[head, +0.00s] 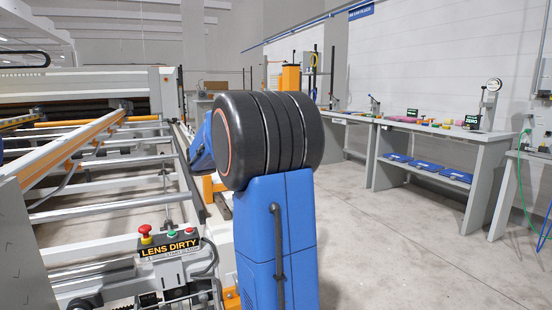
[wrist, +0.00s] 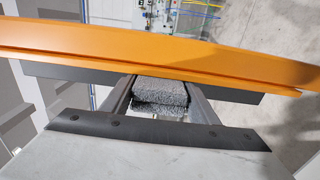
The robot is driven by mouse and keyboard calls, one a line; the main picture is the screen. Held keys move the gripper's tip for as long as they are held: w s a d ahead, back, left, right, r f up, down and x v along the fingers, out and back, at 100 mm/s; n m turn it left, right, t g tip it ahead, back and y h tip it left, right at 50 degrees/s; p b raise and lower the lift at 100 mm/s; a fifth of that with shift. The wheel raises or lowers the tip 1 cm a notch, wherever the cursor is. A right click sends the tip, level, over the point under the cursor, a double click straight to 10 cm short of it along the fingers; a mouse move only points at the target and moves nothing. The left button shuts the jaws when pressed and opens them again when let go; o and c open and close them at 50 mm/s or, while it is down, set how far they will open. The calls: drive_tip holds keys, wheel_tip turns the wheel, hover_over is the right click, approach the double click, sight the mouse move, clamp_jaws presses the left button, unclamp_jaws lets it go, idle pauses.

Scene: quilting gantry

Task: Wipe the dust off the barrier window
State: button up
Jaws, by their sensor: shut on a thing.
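In the wrist view my gripper (wrist: 158,92) is shut on a grey fuzzy pad (wrist: 160,92), held between its two dark fingers. A long orange housing (wrist: 160,55) crosses the view just beyond the pad. A dark strip (wrist: 60,74) runs along the housing's near edge, and the pad's far end is at it; I cannot tell if they touch. I cannot make out the barrier window or any dust on it. In the head view my arm covers the middle and my gripper is hidden. A sign (head: 170,245) there reads "LENS DIRTY".
The sign stands by a control box with a red button (head: 145,232). The gantry frame (head: 100,165) with rails fills the left. An orange post (head: 291,78) rises behind my arm. A grey workbench (head: 440,133) with small items is at right; floor before it is clear.

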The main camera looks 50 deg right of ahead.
drive_tip(key=shift+s+f, duration=0.1)
drive_tip(key=shift+f, duration=1.95)
drive_tip(key=w+d, duration=0.3)
drive_tip(key=w, duration=0.2)
drive_tip(key=shift+w, duration=0.2)
drive_tip(key=shift+w+d, duration=0.35)
drive_tip(key=shift+w, duration=0.3)
drive_tip(key=shift+w+d, duration=0.3)
drive_tip(key=shift+w, duration=0.35)
